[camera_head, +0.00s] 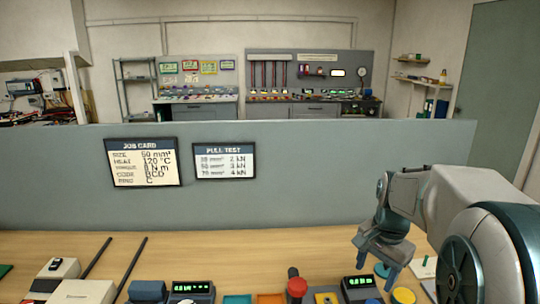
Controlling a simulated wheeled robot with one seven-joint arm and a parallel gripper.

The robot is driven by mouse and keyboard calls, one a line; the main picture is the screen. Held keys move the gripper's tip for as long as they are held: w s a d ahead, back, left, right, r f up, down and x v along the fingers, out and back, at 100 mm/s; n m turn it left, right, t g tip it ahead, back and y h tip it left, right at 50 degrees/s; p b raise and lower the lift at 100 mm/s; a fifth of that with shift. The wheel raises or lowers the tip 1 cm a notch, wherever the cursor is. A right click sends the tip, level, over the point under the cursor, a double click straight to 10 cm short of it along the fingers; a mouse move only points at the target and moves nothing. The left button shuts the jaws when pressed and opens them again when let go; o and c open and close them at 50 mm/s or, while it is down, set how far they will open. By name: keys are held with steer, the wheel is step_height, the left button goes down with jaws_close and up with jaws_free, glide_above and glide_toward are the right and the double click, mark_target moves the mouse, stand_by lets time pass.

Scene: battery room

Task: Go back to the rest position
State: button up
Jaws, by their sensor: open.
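My gripper (376,268) hangs at the right of the head view, above the right part of the wooden bench (235,248). Its two blue-grey fingers point down and stand apart, with nothing seen between them. My arm reaches in from the right edge and hides part of the bench there. A black meter (359,287) with a green display sits just below and left of the fingers.
A grey panel (300,200) stands behind the bench, bearing a job card (143,162) and a pull test card (224,161). Along the front are a red knob (297,288), another meter (192,290), beige boxes (82,291) and black rods (131,262). The bench middle is clear.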

steer(key=s+a+n+t, duration=0.1)
steer(key=s+a+n, duration=0.4)
steer(key=s, duration=0.2)
steer(key=s+a+f+n+t, duration=0.1)
steer(key=s+a+n, duration=0.3)
steer(key=s+n, duration=0.2)
steer(key=shift+s+a+f, duration=0.2)
steer(key=shift+s+a, duration=0.15)
steer(key=shift+s, duration=0.65)
